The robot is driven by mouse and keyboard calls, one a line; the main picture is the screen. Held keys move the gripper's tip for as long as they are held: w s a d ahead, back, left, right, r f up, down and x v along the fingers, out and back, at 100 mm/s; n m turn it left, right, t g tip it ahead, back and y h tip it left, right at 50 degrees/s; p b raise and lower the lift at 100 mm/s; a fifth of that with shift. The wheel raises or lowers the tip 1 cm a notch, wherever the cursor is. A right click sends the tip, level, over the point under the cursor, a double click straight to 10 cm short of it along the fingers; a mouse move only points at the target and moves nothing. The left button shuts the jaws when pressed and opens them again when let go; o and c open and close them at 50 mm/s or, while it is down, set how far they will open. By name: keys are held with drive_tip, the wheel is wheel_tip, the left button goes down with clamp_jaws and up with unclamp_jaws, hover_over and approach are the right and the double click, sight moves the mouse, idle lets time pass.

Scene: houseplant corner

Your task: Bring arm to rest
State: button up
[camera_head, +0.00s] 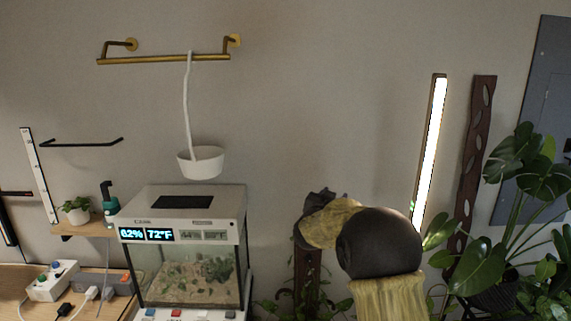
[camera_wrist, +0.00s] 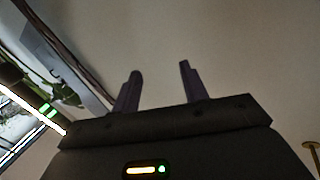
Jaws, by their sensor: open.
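My arm rises at the lower right of the head view, with its dark, rounded end in front of the plants. My gripper (camera_wrist: 160,84) shows in the wrist view with its two dark fingers apart and nothing between them. It faces the bare wall (camera_wrist: 215,40). In the head view the fingertips are hidden or too unclear to make out.
A terrarium (camera_head: 190,275) stands left of my arm, with a white hanging pot (camera_head: 200,162) above it on a brass rail (camera_head: 165,59). A lit light bar (camera_head: 430,150) and a leafy plant (camera_head: 480,262) are to the right. A power strip (camera_head: 52,282) lies at lower left.

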drive_tip(key=s+f+n+g+y, duration=0.2)
drive_tip(key=s+f+g, duration=0.2)
drive_tip(key=s, duration=0.9)
drive_tip(key=s+f+n+g+y, duration=0.2)
drive_tip(key=s+f+g, duration=0.3)
drive_tip(key=s, duration=0.9)
drive_tip(key=s+d+f+n+g+y, duration=0.1)
drive_tip(key=s+f+n+g+y, duration=0.1)
drive_tip(key=s+f, duration=0.7)
drive_tip(key=s+g+y, duration=0.1)
drive_tip(key=s+g, duration=0.1)
drive_tip(key=s, duration=0.3)
drive_tip(key=shift+s+f+n+g, duration=0.15)
drive_tip(key=shift+f+n+g, duration=0.1)
drive_tip(key=shift+n+g, duration=0.05)
drive_tip(key=shift+d, duration=0.1)
